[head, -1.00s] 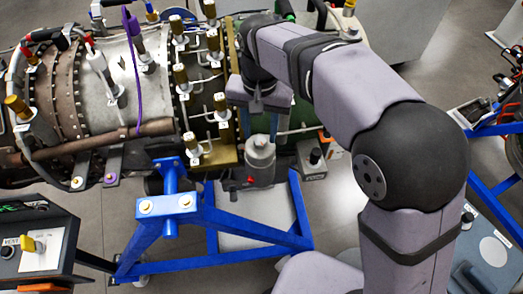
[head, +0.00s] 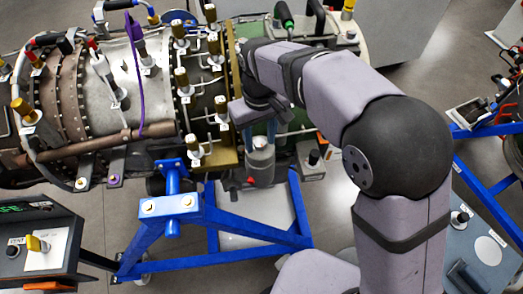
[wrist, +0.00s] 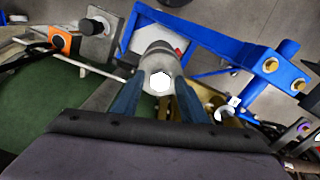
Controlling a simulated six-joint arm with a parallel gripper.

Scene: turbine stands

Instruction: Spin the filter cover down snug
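The filter cover (head: 260,158) is a grey cylinder standing upright, low on the near side of the engine. In the wrist view its top carries a bright white hexagonal head (wrist: 160,82). My gripper (head: 260,138) points down over the cover. Its two blue fingers stand apart, one on each side of the cover's top, as the wrist view also shows (wrist: 160,90). The fingers look open around the top. I cannot tell whether they touch it. The cover's lower thread or seat is hidden.
A blue stand (head: 170,205) is close in front and left of the cover. A grey box with a black knob (head: 312,160) sits just right. Brass fittings (head: 195,150) and pipes crowd the left. A control panel (head: 35,245) is at lower left.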

